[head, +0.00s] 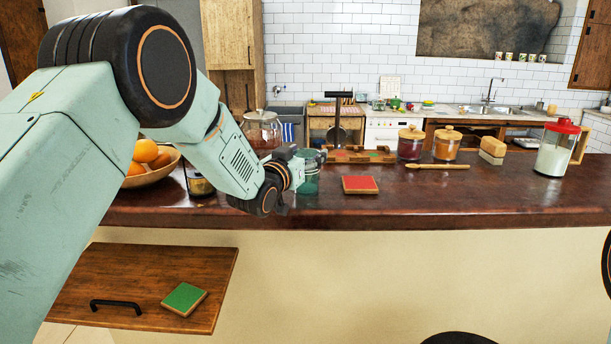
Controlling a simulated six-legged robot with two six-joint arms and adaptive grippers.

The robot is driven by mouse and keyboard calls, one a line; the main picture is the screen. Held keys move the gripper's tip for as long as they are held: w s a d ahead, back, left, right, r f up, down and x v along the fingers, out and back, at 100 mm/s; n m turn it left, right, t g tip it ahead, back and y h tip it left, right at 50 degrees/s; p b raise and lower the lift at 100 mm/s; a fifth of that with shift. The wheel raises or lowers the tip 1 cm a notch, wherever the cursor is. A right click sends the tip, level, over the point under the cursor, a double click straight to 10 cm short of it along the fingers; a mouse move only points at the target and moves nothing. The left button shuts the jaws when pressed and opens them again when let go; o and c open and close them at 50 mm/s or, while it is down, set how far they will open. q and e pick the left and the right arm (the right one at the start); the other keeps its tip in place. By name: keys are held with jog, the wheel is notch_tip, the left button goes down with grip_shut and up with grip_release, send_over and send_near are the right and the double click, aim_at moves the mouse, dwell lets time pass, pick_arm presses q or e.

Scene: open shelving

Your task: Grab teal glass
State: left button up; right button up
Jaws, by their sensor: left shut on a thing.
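The teal glass (308,181) stands upright at the counter's front part, right of the middle of my left arm's reach. My left gripper (311,158) comes in from the left and is shut on the glass near its rim. The fingers are small and dark in the head view, and part of the glass's upper left side is hidden behind them. I cannot tell whether the glass's base touches the counter. My right gripper is not in view.
A green tile (184,299) lies on a lower wooden panel (200,262).

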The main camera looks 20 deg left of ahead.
pick_arm(q)
jog(key=shift+s+a+f, duration=0.1)
jog(key=shift+s+f, duration=0.05)
jog(key=shift+f, duration=0.05)
jog(key=c, duration=0.3)
jog(key=shift+s+r, duration=0.1)
jog(key=shift+c, duration=1.3)
